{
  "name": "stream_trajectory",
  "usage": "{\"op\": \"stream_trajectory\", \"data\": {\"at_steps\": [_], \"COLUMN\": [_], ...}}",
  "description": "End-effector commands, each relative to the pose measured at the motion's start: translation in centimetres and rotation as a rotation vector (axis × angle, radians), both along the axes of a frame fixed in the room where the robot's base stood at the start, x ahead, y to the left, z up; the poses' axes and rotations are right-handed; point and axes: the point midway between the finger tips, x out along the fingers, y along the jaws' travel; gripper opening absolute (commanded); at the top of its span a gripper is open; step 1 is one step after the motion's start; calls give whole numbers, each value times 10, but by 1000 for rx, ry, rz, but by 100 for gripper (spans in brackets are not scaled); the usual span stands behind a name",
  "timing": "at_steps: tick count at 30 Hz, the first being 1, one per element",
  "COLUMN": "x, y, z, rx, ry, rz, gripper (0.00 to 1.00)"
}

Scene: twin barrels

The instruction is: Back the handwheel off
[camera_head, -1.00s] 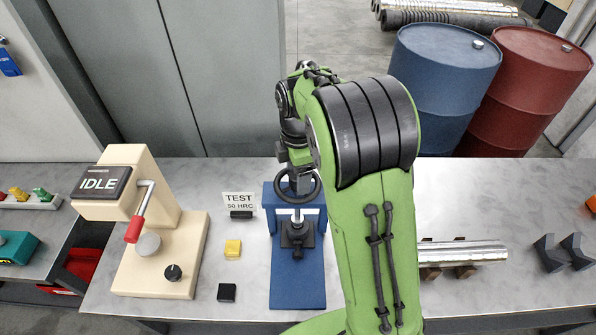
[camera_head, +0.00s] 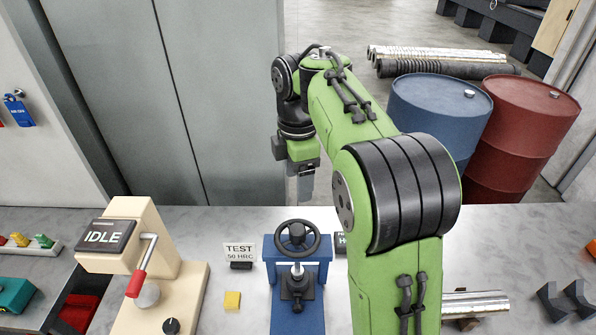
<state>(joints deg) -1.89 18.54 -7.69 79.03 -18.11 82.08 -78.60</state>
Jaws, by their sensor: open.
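The black handwheel (camera_head: 297,237) sits on top of a blue press-like fixture (camera_head: 297,314) on the bench, with a dark clamp block (camera_head: 297,285) below it. The whole wheel rim shows. My gripper (camera_head: 305,188) hangs pointing down above and behind the handwheel, apart from it. Its jaws are open with nothing seen between them, though the fingers overlap in this view.
A cream tester (camera_head: 128,225) with an IDLE display and a red-handled lever (camera_head: 137,283) stands left. A TEST 50 HRC sign (camera_head: 240,251) and yellow block (camera_head: 232,300) lie between. Right are a metal bar (camera_head: 476,304) and dark V-blocks (camera_head: 578,297). Blue (camera_head: 437,112) and red (camera_head: 520,130) barrels stand behind.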

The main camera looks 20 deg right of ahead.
Motion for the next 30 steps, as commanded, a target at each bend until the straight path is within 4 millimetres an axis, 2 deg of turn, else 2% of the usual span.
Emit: {"op": "stream_trajectory", "data": {"at_steps": [8, 11, 14, 27, 30], "x": [0, 0, 1, 1, 0], "y": [0, 0, 1, 2, 2], "z": [-1, 0, 0, 2, 2], "rx": [0, 1, 4, 5, 4], "ry": [1, 1, 1, 3, 2], "rz": [-10, -154, -502, -2351, -2639], "gripper": [70, 70, 70, 70, 70]}}
